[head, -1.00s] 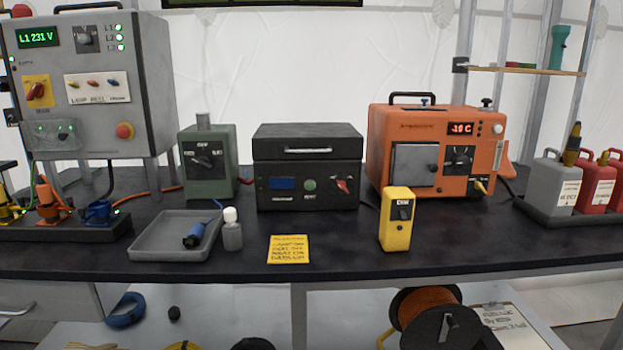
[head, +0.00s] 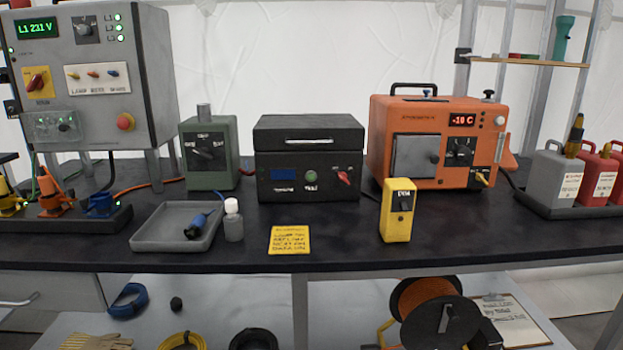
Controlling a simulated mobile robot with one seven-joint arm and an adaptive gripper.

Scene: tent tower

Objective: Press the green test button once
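A round green button (head: 311,176) sits on the front of the black case (head: 309,135) at the middle of the bench. A small label is under the button, too small to read surely. Nothing stands in front of the button in the head view. My gripper is not in view.
The dark bench (head: 350,235) carries a yellow card (head: 289,240), a yellow handheld device (head: 397,215), a small bottle (head: 233,222) and a grey tray (head: 160,238) in front. A green box (head: 208,155) and an orange unit (head: 425,112) flank the case. A grey panel (head: 150,70) stands left.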

